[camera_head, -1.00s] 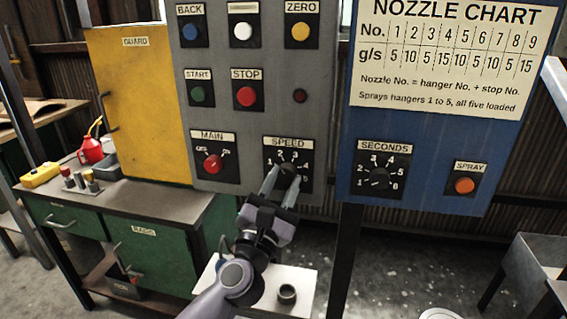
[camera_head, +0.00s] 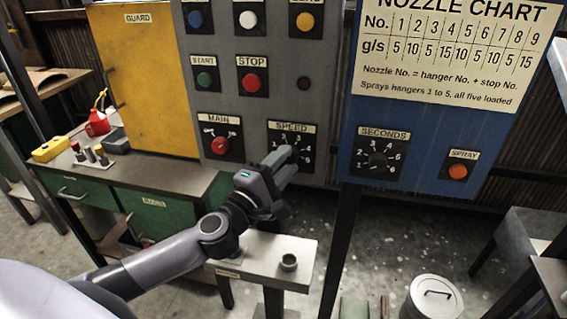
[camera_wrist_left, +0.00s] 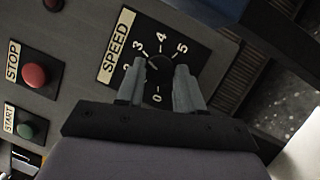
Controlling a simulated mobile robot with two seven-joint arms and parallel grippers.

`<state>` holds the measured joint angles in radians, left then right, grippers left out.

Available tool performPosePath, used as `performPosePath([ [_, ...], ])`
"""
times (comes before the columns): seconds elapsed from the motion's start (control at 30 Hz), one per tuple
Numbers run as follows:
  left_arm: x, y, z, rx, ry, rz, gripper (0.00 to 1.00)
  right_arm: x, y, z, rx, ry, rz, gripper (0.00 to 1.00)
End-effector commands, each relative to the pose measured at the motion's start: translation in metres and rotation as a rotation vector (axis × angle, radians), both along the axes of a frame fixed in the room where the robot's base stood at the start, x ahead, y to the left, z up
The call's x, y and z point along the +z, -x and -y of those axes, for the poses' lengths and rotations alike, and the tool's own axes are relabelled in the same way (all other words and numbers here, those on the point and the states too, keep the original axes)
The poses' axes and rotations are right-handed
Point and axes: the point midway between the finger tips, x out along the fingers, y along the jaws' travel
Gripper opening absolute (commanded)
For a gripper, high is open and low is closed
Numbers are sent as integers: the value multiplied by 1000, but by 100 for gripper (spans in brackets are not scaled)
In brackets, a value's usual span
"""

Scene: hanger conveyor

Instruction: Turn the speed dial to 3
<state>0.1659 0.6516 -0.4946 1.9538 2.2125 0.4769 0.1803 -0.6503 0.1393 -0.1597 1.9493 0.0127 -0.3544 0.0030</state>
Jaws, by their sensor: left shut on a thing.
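The speed dial (camera_wrist_left: 160,70) is a dark knob on a black plate with white numbers, under the SPEED label (camera_head: 291,127) on the grey panel. My left gripper (camera_head: 288,156) is at the dial and covers most of it in the head view. In the left wrist view the two grey fingers (camera_wrist_left: 159,88) stand on either side of the knob, shut on it. The numbers 3, 4 and 5 show beyond the fingers, and 0 shows between them. I cannot tell which number the pointer is at. My right gripper is out of view.
The MAIN switch (camera_head: 220,145) is left of the dial, with the red STOP button (camera_head: 251,83) above. The blue panel (camera_head: 420,120) carries the SECONDS dial (camera_head: 377,160) to the right. A small shelf (camera_head: 262,262) with a cup is below my gripper.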

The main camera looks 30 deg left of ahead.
Motion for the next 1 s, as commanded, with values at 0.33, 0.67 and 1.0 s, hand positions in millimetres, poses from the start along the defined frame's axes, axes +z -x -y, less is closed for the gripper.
performPosePath([
  [0.33,0,0,0,0,-79,-20,6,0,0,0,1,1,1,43],
  [0.67,0,0,0,-1,-82,-21,6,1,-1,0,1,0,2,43],
  [1.0,1,0,0,0,-81,-20,62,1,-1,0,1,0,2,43],
])
